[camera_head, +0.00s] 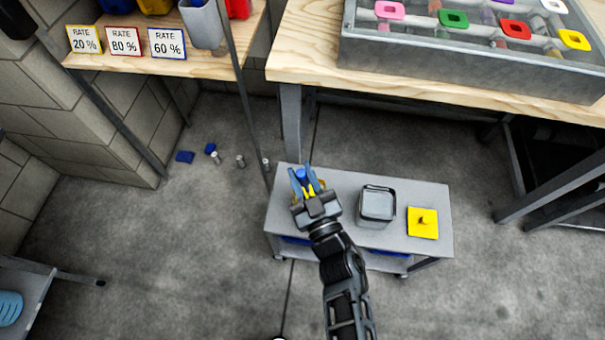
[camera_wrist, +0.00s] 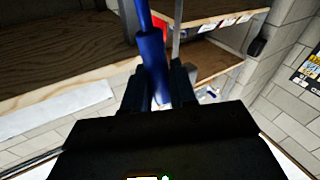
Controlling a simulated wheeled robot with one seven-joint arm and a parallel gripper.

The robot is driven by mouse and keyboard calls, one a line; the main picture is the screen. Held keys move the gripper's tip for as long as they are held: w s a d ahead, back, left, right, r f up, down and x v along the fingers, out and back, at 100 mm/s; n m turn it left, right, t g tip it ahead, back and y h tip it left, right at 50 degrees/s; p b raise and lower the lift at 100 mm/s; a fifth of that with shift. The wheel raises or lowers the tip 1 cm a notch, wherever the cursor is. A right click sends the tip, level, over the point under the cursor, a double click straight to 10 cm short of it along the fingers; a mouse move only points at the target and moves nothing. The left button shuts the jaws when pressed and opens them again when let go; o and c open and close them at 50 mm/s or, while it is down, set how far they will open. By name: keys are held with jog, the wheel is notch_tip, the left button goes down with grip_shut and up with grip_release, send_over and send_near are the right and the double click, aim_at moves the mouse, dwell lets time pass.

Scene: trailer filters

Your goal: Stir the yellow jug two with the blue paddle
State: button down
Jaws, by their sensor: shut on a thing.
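My gripper (camera_head: 303,181) is over the left end of the low grey cart, its fingers closed around the blue paddle (camera_head: 300,173). In the wrist view the paddle's blue shaft (camera_wrist: 153,55) rises from between the two dark fingers (camera_wrist: 160,88). Yellow parts show just under and beside my gripper, probably the yellow jug (camera_head: 296,197), mostly hidden by the gripper. I cannot tell whether the paddle's lower end is inside it. A yellow square lid (camera_head: 422,223) with a small dark knob lies at the cart's right.
A grey open container (camera_head: 376,205) stands mid-cart (camera_head: 345,187). A workbench (camera_head: 300,62) with a grey tray (camera_head: 450,62) of coloured pieces is behind. A shelf (camera_head: 215,66) with rate cards stands at the upper left. Small blue and grey pieces (camera_head: 185,156) lie on the floor.

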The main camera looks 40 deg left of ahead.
jog(key=shift+r+p, duration=4.25)
jog(key=shift+r, duration=0.45)
notch_tip(320, 180, up, 5)
jog(key=p, duration=0.4)
jog(key=shift+p, duration=0.4)
